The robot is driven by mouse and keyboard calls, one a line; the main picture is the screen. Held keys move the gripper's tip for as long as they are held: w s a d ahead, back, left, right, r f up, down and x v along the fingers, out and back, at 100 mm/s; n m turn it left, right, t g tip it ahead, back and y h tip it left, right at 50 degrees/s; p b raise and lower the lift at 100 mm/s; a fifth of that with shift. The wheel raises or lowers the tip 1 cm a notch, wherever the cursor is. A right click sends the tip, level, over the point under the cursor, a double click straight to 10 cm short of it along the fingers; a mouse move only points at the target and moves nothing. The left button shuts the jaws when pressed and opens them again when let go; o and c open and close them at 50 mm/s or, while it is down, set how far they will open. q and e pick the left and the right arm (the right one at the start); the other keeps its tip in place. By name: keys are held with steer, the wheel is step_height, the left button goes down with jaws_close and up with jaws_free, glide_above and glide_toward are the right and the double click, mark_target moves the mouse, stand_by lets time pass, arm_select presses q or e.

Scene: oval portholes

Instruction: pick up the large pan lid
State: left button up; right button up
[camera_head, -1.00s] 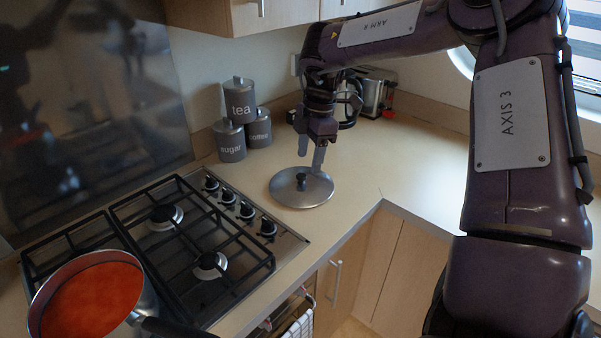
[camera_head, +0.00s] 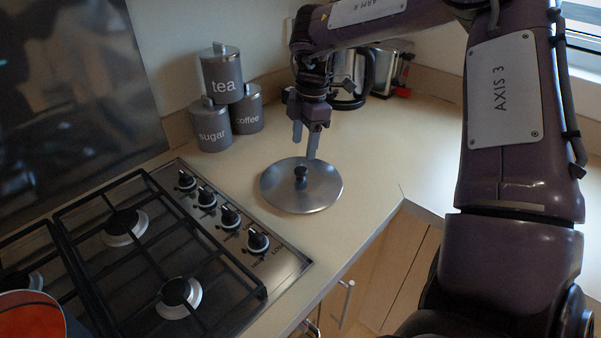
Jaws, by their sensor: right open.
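The large pan lid (camera_head: 322,190) is a round silver metal disc with a dark knob (camera_head: 301,174) at its middle. It lies flat on the counter, knob up, just right of the gas hob. My right gripper (camera_head: 304,150) points down over the far side of the lid. Its two fingers are apart with nothing between them. The fingertips are near the knob, and I cannot tell their exact height above the lid. My left gripper is out of view.
The gas hob (camera_head: 150,245) with black grates and knobs is at left. Three stacked canisters (camera_head: 222,75) stand behind the lid. A kettle (camera_head: 352,80) and toaster (camera_head: 390,66) are behind my right gripper. A red-orange pan (camera_head: 30,318) shows at lower left. Counter at right is clear.

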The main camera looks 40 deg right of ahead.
mark_target(301, 169)
steer(key=shift+s+a+f, duration=0.15)
steer(key=shift+a+f, duration=0.1)
steer(key=shift+f, duration=0.6)
steer(key=f, duration=0.1)
steer(key=f+p, duration=0.1)
steer(key=f, duration=0.1)
steer(key=f+p, duration=0.1)
steer(key=shift+a+f, duration=0.35)
steer(key=shift+f, duration=0.05)
steer(key=shift+s, duration=0.1)
steer(key=shift+c, duration=0.9)
jaws_close()
